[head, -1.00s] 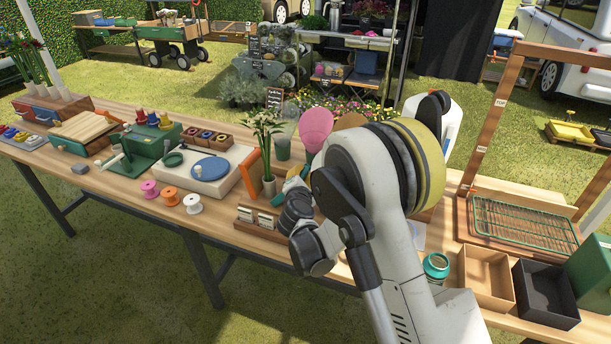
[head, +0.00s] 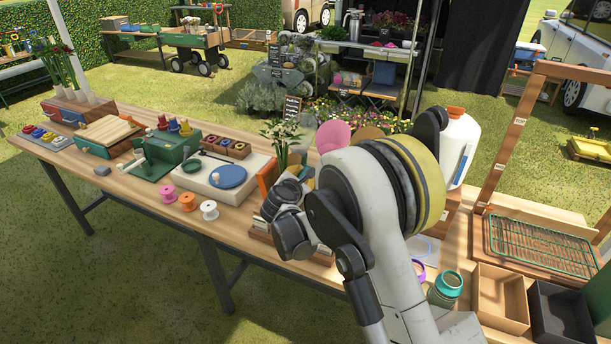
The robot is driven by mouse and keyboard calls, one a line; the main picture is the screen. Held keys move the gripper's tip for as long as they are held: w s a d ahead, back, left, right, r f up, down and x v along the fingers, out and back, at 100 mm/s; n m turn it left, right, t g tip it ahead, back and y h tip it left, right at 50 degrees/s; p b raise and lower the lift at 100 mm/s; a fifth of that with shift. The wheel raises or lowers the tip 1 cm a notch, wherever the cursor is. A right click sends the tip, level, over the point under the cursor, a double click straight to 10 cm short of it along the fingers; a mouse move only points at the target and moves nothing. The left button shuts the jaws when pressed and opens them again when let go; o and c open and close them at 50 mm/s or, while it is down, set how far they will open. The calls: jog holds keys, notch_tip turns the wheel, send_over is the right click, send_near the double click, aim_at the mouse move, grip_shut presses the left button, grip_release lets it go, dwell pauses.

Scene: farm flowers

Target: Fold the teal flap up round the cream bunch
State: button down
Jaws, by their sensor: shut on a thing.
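A leafy bunch with pale, cream-looking flowers (head: 283,138) stands upright near the middle of the table; I cannot tell whether it is the cream bunch of the task. Its lower part is hidden behind my dark wrist. I see no teal flap that I can make out; that area is behind my arm. My gripper's fingers are hidden behind my wrist and arm, so neither their hold nor their contact with the flap shows.
An orange panel (head: 267,180) stands left of the wrist. A white board with a blue disc (head: 228,176) and several spools (head: 188,202) lie left on the table (head: 130,185). A teal-lidded jar (head: 446,290), open boxes (head: 502,297) and a wire rack (head: 540,245) are right.

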jog(key=shift+a, duration=0.1)
jog(key=c, duration=1.3)
grip_release()
jog(key=shift+w+a+f, duration=0.1)
jog(key=shift+a+f, duration=0.05)
jog(key=shift+o, duration=0.2)
jog(key=v, duration=1.2)
